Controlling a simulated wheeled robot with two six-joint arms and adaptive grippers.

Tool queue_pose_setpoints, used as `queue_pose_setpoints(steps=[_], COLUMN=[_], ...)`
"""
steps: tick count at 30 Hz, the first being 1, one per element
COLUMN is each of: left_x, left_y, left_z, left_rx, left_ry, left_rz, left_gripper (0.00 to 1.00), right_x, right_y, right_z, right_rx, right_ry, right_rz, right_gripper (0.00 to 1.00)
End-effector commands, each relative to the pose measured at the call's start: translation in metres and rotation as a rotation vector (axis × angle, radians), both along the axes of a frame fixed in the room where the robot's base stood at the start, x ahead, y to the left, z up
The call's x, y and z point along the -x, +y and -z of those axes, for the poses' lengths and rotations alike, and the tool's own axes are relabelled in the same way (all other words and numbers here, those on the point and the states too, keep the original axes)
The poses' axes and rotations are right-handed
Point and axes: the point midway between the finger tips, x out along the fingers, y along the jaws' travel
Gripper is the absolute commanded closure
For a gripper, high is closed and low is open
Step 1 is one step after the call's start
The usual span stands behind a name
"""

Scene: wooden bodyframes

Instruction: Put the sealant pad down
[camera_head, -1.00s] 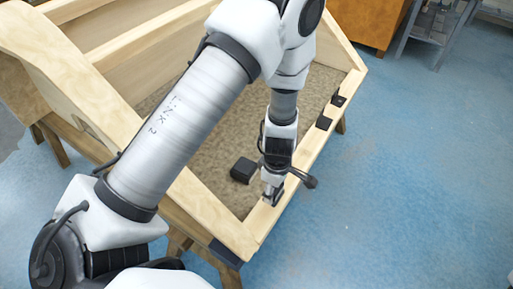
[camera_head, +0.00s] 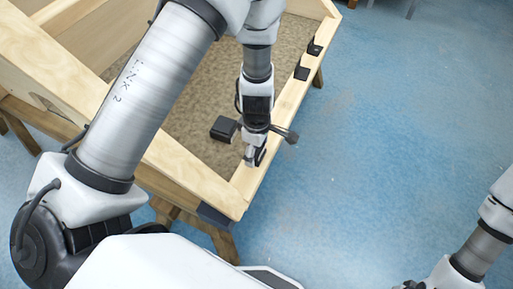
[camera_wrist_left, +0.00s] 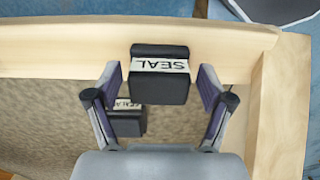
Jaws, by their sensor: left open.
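A black sealant pad (camera_wrist_left: 159,90) with a white "SEAL" label sits at the inner edge of the wooden rail (camera_wrist_left: 60,50) in the left wrist view. My left gripper (camera_wrist_left: 161,88) is open, with one finger on each side of this pad and visible gaps between. In the head view my left gripper (camera_head: 254,158) is low at the near right rail, and its hand hides that pad. A second labelled pad (camera_wrist_left: 127,120) shows lower in the wrist view, and a black block (camera_head: 224,129) lies inside the frame in the head view.
Two more black pads (camera_head: 302,73) (camera_head: 314,48) sit along the right rail. The wooden frame (camera_head: 195,176) stands on legs over a blue floor (camera_head: 390,140), clear to its right. My right arm (camera_head: 476,252) enters at the lower right; its gripper is mostly cut off.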

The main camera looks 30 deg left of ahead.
Motion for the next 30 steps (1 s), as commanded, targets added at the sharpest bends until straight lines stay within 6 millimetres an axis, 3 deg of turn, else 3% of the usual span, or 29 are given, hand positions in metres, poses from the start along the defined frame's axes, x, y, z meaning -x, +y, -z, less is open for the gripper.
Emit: queue_pose_setpoints(steps=[5,11,19,30], left_x=[-0.001,-0.001,-0.001,0.000], left_y=[0.000,0.000,-0.001,-0.001], left_z=[-0.010,-0.056,-0.113,-0.123], left_rx=[0.000,0.001,0.001,0.001], left_ry=[-0.002,-0.004,-0.003,0.000], left_rz=[-0.001,0.000,0.001,0.000], left_gripper=[0.19,0.19,0.19,0.19], right_x=[0.000,0.000,0.000,0.000], right_y=[0.000,0.000,0.000,0.000], right_z=[-0.006,-0.022,-0.027,-0.028], right_rx=[0.000,0.000,0.000,0.000], right_ry=[0.000,0.000,0.000,0.000], right_rz=[0.000,0.000,0.000,0.000], right_gripper=[0.60,0.60,0.60,0.60])
